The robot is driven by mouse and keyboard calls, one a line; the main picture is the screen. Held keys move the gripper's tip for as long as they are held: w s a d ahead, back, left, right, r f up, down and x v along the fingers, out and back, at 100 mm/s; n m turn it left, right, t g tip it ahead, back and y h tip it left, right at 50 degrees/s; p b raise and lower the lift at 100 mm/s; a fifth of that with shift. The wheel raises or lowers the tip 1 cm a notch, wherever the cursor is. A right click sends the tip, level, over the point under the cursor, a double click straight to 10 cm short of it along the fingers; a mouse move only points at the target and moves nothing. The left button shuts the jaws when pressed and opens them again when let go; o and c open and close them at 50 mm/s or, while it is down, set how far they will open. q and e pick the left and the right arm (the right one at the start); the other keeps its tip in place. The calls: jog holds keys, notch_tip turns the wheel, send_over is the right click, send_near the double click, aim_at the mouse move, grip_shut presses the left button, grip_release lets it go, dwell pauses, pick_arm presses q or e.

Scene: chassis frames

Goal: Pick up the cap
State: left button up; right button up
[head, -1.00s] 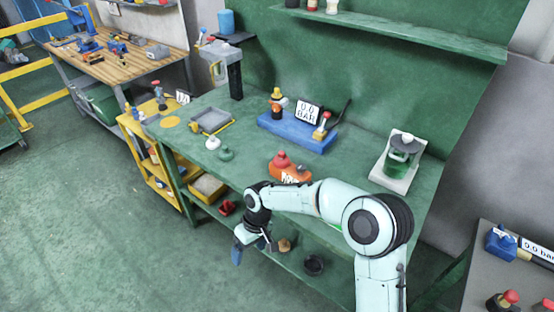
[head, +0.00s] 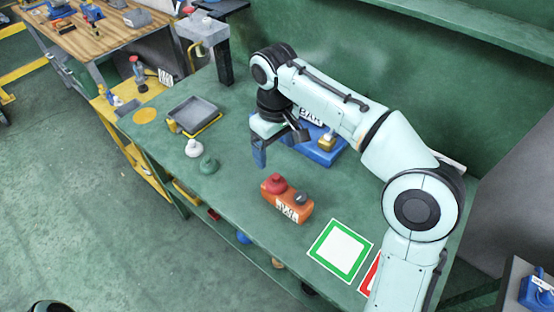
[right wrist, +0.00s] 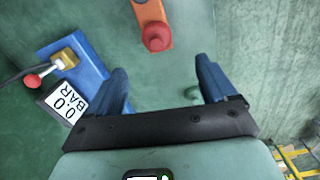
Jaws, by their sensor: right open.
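Two small knob-like pieces stand on the green bench, a white one (head: 193,148) and a green one (head: 208,165). Either may be the cap; I cannot tell which. In the right wrist view a small green piece (right wrist: 192,93) shows near the gripper's base, partly hidden. My right gripper (head: 278,149) is open and empty above the bench, to the right of both pieces. In the right wrist view its blue fingers (right wrist: 160,70) are spread apart with bare bench between them. My left gripper is not in view.
An orange box (head: 287,201) with a red button stands in front of the right gripper. A blue gauge block (head: 323,155) stands behind it, partly hidden by my arm. A grey tray (head: 193,113) lies to the left. A green-framed white square (head: 341,250) marks the front right.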

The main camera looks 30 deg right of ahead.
aim_at(276, 176)
notch_tip(276, 176, down, 8)
jog(key=shift+d+r+b, duration=0.1)
jog(key=shift+r+b, duration=0.1)
jog(key=shift+b, duration=0.8)
jog(key=f, duration=0.5)
jog(key=shift+w+d+f+b, duration=0.25)
jog(key=shift+w+f+b, duration=0.1)
jog(key=shift+b, duration=0.05)
jog(key=shift+r, duration=0.15)
jog(key=c, duration=1)
